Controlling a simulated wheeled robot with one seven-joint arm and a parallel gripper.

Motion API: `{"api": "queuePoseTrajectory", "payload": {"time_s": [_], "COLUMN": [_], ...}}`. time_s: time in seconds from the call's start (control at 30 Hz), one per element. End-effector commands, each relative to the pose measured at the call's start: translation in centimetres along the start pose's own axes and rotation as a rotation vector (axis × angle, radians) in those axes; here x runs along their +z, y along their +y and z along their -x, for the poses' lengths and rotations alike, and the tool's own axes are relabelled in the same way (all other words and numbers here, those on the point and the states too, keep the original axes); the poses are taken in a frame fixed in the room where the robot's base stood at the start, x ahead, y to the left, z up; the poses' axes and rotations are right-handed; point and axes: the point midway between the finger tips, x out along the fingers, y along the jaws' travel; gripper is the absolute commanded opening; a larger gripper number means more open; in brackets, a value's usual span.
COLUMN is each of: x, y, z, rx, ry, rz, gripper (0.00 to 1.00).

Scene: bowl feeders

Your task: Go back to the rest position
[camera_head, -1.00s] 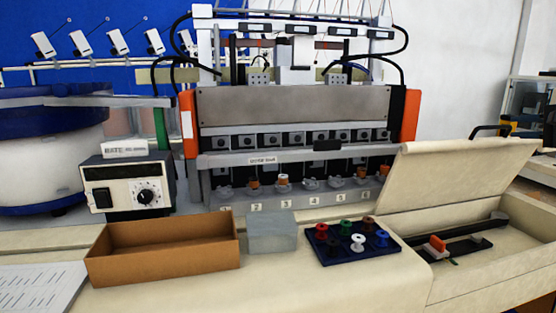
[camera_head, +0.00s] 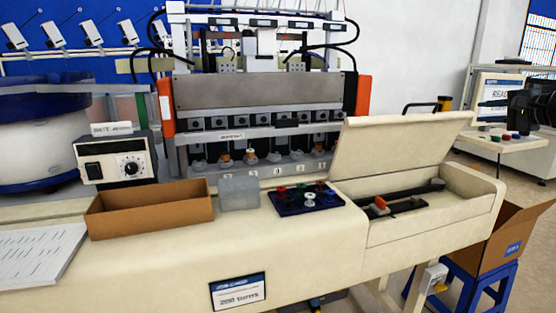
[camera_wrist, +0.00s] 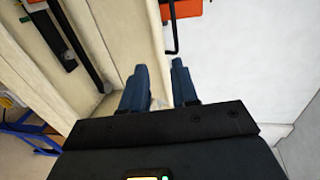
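My gripper (camera_wrist: 159,66) shows in the wrist view with its two blue fingers apart and nothing held between them. A cream surface with an edge lies beyond the fingers, and I cannot tell how far off it is. To the upper left of the fingers is an open cream compartment (camera_wrist: 93,22) with a dark bar in it. In the head view my gripper is not clearly seen. A dark shape at the right edge, in front of the monitor, may be part of my arm.
The cream bench (camera_head: 190,262) carries a brown tray (camera_head: 150,222), a grey block (camera_head: 239,192) and a navy spool board (camera_head: 284,208). A lid (camera_head: 390,150) stands open at its right. A cardboard box (camera_head: 500,245) on a blue stool (camera_head: 478,292) stands beyond the bench's right end.

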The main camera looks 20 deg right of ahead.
Motion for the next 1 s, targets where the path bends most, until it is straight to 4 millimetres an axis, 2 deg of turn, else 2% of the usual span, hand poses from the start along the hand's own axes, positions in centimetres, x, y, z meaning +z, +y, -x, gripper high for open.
{"api": "queuePoseTrajectory", "payload": {"time_s": [0.37, 0.57, 0.77, 1.0], "x": [1.4, 3.1, 5.9, 12.4], "y": [4.8, 9.3, 16.0, 27.4], "z": [-1.7, -2.9, -4.0, -3.9], "rx": [0.028, 0.055, 0.098, 0.175], "ry": [0.031, 0.059, 0.097, 0.151], "rz": [0.025, 0.054, 0.106, 0.237], "gripper": [0.29, 0.29, 0.29, 0.29]}}
